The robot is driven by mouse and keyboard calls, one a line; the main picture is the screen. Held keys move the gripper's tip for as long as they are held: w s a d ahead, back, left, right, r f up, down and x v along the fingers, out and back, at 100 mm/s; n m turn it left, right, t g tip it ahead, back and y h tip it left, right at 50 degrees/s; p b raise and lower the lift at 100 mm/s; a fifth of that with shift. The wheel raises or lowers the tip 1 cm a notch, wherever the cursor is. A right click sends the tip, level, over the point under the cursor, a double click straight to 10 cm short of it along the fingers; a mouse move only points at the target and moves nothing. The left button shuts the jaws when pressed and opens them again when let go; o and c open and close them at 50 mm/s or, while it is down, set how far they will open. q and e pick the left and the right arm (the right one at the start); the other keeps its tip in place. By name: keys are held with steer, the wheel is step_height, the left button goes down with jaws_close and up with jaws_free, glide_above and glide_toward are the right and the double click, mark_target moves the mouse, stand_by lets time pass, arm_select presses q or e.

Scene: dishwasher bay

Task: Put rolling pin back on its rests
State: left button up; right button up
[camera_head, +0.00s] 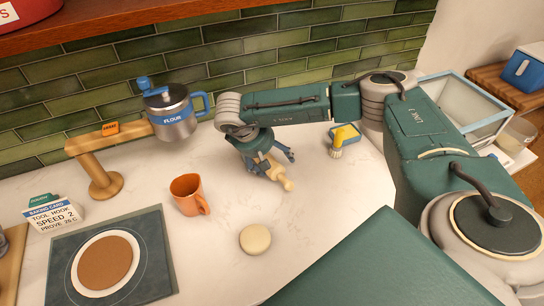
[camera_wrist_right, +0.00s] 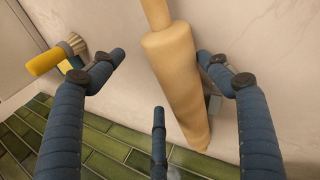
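The light wooden rolling pin (camera_head: 280,178) lies by the back wall, mostly hidden under my right gripper (camera_head: 272,164) in the head view, with one handle end showing. In the right wrist view, the pin (camera_wrist_right: 180,75) runs between the blue fingers of the gripper (camera_wrist_right: 160,57). The fingers are apart. There is a clear gap to the left finger, while the right finger is close to the pin; contact there cannot be told. A small grey piece (camera_wrist_right: 213,104) shows beside the pin; whether it is a rest cannot be told. My left gripper is not in view.
A yellow-handled brush (camera_head: 345,136) is to the right near the wall. An orange mug (camera_head: 188,194) and a dough round (camera_head: 255,239) are nearer. Tiled wall (camera_head: 270,58) is behind.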

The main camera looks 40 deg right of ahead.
steer(key=shift+a+r+b, duration=0.1)
steer(key=shift+r+b, duration=0.2)
steer(key=shift+r, duration=0.15)
steer(key=b+v, duration=0.4)
steer(key=v, duration=0.7)
steer(key=shift+r, duration=0.25)
steer(key=shift+s, duration=0.1)
